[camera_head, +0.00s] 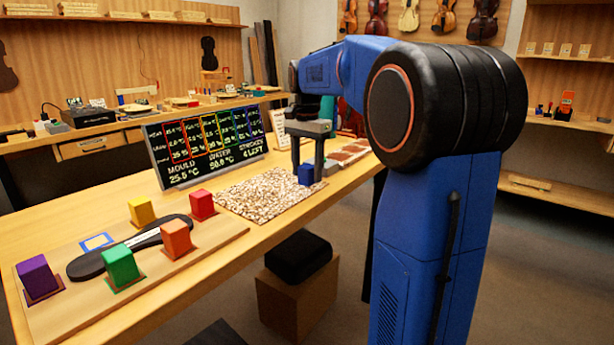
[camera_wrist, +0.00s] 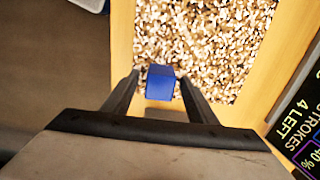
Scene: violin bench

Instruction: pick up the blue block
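The blue block (camera_head: 305,174) is at the far right corner of the wood-chip patch on the bench. My gripper (camera_head: 308,172) points down over it, with one finger on each side. In the wrist view the blue block (camera_wrist: 161,80) lies between the two fingertips of my gripper (camera_wrist: 159,78). A narrow gap shows on both sides of the block, so the fingers look open around it and not touching. The block's underside is hidden, so I cannot tell its exact contact with the surface.
A dark display panel (camera_head: 205,148) stands behind the wood-chip patch (camera_head: 262,197). To the left, a wooden board (camera_head: 75,318) holds purple (camera_head: 38,277), green (camera_head: 120,265), orange (camera_head: 176,238), yellow (camera_head: 141,211) and red (camera_head: 202,204) blocks around a dark violin-neck-like piece (camera_head: 130,246).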

